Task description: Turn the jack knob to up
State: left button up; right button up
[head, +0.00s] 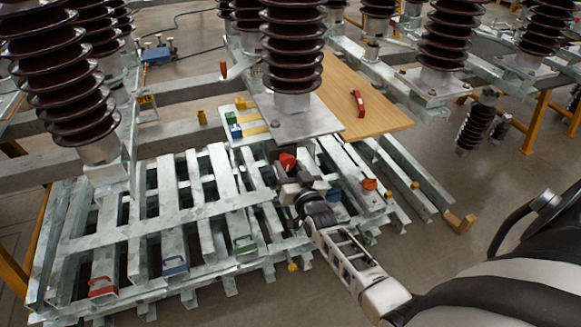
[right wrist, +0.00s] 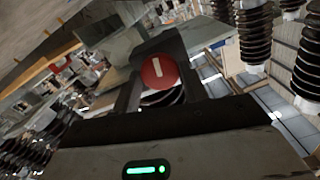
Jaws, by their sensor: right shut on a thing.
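The red jack knob (head: 287,161) sits just below a grey metal plate under a brown ribbed insulator. My right gripper (head: 291,177) reaches it from below and is shut on it. In the right wrist view the knob (right wrist: 152,78) is a round red disc with a short white bar mark, which stands nearly upright in that picture, tilted slightly. The dark fingers of my right gripper (right wrist: 160,85) frame the disc on both sides. The part behind the knob is hidden. My left gripper is not in view.
Stacked galvanised steel beams (head: 165,215) lie below and left of the knob. A wooden board (head: 350,100) with a red tool (head: 358,103) lies behind. Brown insulators (head: 290,45) stand close above. Coloured padlock-like pieces (head: 102,287) sit on the beams. Grey floor is open at the right.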

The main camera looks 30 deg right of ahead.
jog(key=shift+n, duration=0.4)
jog(key=o, duration=1)
jog(key=v, duration=1.6)
jog(key=shift+f, duration=0.1)
jog(key=s+a+f+n+g+y, duration=0.2)
jog(key=s+a, duration=0.1)
jog(key=a, duration=0.2)
jog(key=s+a+f+n+g+y, duration=0.1)
jog(key=s+a+n+g+y, duration=0.1)
jog(key=a, duration=0.3)
jog(key=s+a+f+n+g+y, duration=0.2)
jog(key=s+a+n+g+y, duration=0.1)
jog(key=s+a, duration=0.2)
jog(key=shift+a+f, duration=0.25)
jog(key=shift+f, duration=0.05)
